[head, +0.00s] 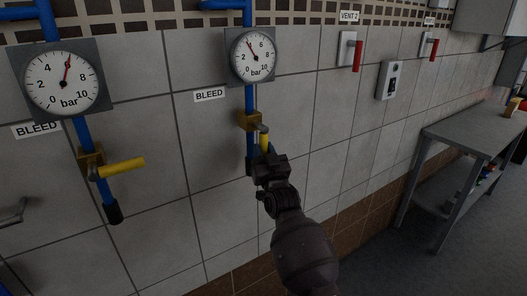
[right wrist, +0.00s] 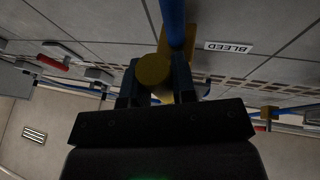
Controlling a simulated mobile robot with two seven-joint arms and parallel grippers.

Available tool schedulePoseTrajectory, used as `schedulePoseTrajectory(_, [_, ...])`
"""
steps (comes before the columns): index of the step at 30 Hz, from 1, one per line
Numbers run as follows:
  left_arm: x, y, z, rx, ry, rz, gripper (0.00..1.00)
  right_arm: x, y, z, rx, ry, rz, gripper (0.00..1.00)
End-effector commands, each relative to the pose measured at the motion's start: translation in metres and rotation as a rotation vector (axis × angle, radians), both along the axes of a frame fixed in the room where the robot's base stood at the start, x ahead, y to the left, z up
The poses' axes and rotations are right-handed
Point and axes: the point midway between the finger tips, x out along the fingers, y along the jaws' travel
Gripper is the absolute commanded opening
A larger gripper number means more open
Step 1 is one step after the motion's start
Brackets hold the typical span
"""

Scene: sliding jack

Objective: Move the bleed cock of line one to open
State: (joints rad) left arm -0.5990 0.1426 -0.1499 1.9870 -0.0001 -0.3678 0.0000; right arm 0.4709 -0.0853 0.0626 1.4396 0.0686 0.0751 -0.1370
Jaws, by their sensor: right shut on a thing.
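Two brass bleed cocks sit on blue pipes on the tiled wall in the head view. The left cock (head: 91,164) has a yellow lever (head: 122,167) sticking out sideways to the right. The right cock (head: 249,121) has a yellow lever (head: 264,141) pointing down, roughly along its pipe. My right gripper (head: 265,154) is shut on this right lever and hides its lower part. In the right wrist view the round yellow lever end (right wrist: 153,70) sits between the dark fingers. Neither BLEED label shows a line number. My left gripper is not in view.
Round gauges (head: 63,82) and (head: 253,56) hang above the cocks. Red-handled switches (head: 357,56) and (head: 433,48) and a small white box (head: 389,81) are further right. A grey bench (head: 470,133) stands against the wall at right. Dark floor in front of it looks clear.

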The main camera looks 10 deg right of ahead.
Motion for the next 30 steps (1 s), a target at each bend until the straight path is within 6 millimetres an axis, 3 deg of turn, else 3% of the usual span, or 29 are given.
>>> schedulePoseTrajectory(1, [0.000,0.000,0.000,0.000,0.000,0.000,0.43,0.000,0.001,-0.001,0.010,0.002,0.005,0.00])
schedulePoseTrajectory(2, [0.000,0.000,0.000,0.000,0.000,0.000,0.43,0.000,0.001,-0.001,0.011,0.002,0.005,0.30])
schedulePoseTrajectory(6, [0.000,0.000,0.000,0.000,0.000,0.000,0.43,0.000,0.001,0.000,0.008,0.002,0.004,0.50])
schedulePoseTrajectory(19, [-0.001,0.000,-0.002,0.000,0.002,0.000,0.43,-0.009,0.000,-0.005,0.004,0.001,0.002,0.50])
schedulePoseTrajectory(30, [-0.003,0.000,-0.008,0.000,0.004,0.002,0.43,-0.064,-0.005,-0.028,0.004,0.002,0.002,0.50])
